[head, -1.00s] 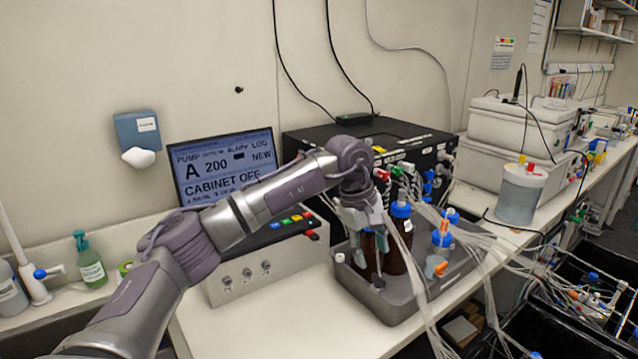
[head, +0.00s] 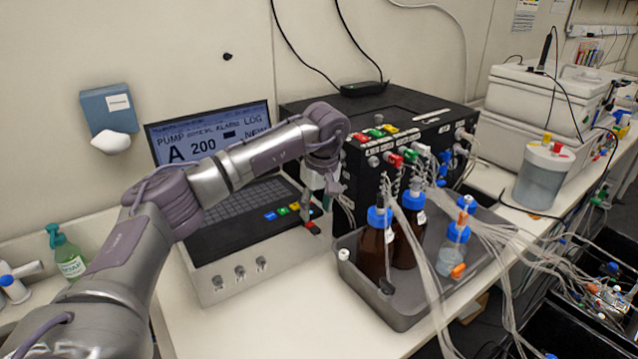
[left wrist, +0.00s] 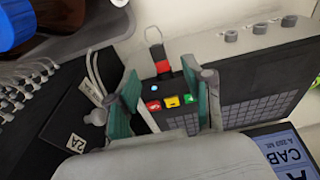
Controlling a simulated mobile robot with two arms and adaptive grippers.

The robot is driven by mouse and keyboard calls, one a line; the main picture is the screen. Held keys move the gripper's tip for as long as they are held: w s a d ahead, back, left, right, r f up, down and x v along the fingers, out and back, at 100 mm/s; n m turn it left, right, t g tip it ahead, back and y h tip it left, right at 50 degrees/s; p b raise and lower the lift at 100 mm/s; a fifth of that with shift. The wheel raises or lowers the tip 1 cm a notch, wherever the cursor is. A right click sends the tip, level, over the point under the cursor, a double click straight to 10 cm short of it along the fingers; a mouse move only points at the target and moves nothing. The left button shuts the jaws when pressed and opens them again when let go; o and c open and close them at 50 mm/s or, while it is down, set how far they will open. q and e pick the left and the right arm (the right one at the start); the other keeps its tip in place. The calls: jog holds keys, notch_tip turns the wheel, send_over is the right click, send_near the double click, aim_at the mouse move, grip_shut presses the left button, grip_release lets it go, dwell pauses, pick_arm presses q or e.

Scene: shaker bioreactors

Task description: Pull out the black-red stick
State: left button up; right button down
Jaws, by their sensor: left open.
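The black-red stick (head: 312,228) is at the right front corner of the grey control console (head: 235,262). In the left wrist view the stick (left wrist: 160,60) has a black body, a red end at the console and a pale loop at its far end. My left gripper (head: 325,190) is just above the stick in the head view. In the left wrist view my left gripper (left wrist: 168,84) is open and empty. Its teal-padded fingers point toward the stick, which shows between and slightly beyond the tips. No contact is visible. My right gripper is not in view.
A grey tray (head: 400,312) with brown, blue-capped bottles (head: 373,250) and tubing stands close on the right. A black box (head: 425,125) with coloured connectors is behind. The console's screen (head: 200,140) rises at the back. The bench in front of the console is clear.

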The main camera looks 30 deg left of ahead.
aim_at(317, 231)
pick_arm(q)
jog(key=f, duration=0.2)
jog(key=f+p, duration=0.1)
jog(key=shift+w+a+f, duration=0.1)
jog(key=shift+a+f, duration=0.1)
jog(key=shift+f, duration=0.8)
jog(key=shift+w+a+f, duration=0.1)
jog(key=shift+f, duration=0.1)
jog(key=c, duration=0.9)
grip_shut()
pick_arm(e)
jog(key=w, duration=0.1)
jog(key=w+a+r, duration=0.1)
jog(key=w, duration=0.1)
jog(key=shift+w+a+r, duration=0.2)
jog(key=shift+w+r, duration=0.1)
pick_arm(q)
jog(key=shift+s+d, duration=0.3)
jog(key=shift+d, duration=0.25)
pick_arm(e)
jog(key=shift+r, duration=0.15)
